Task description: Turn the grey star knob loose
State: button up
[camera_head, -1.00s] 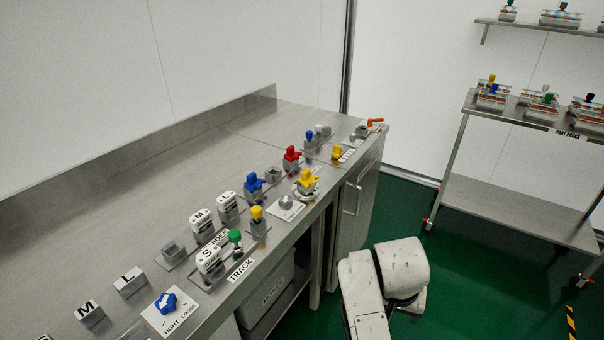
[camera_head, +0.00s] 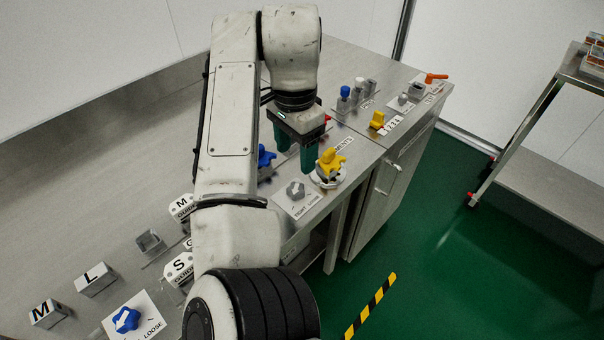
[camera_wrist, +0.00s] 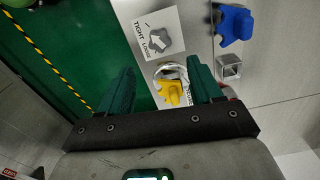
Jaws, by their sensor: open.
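The grey star knob (camera_head: 295,189) sits on a white plate marked TIGHT and LOOSE, near the front edge of the steel bench. In the wrist view the knob (camera_wrist: 158,40) lies beyond my fingertips, with a white arrow on the plate or knob. My gripper (camera_head: 295,160) is open and empty, pointing down above the bench, behind the knob in the head view. The wrist view shows its two green fingers (camera_wrist: 160,78) spread apart, with the yellow knob (camera_wrist: 172,92) between them in the picture. The gripper is apart from the grey knob.
The yellow knob (camera_head: 331,162) on a round base stands right of the grey knob. A blue knob (camera_head: 265,157) is partly hidden behind my arm. Another blue star knob (camera_head: 126,319) is at the front left. Green floor (camera_head: 430,240) lies beyond the bench.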

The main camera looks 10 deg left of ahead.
aim_at(297, 187)
notch_tip(297, 187, down, 10)
jog(key=shift+r, duration=0.15)
jog(key=shift+c, duration=0.3)
jog(key=c, duration=1)
